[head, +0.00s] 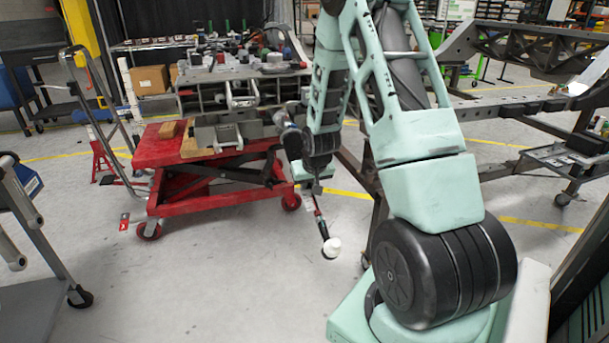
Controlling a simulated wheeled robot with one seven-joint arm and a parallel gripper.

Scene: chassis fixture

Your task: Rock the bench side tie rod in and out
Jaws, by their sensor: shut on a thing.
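My gripper (315,190) hangs at the middle of the head view, right of the red lift table, with its fingers small and hard to make out. It is shut on a thin dark and red rod (321,222) that slants down to the right. The rod ends in a rounded white piece (332,247) over the floor. I cannot tell whether this rod is the tie rod. A grey metal assembly (245,90) stands on the red lift table. My arm hides its right end, and I cannot pick out a bench side tie rod on it.
The red lift table (160,147) stands on wheels at the left. A dark chassis frame (520,105) is at the right, partly behind my arm. A grey cart (40,240) is at the left edge. The floor in front of the lift table is clear.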

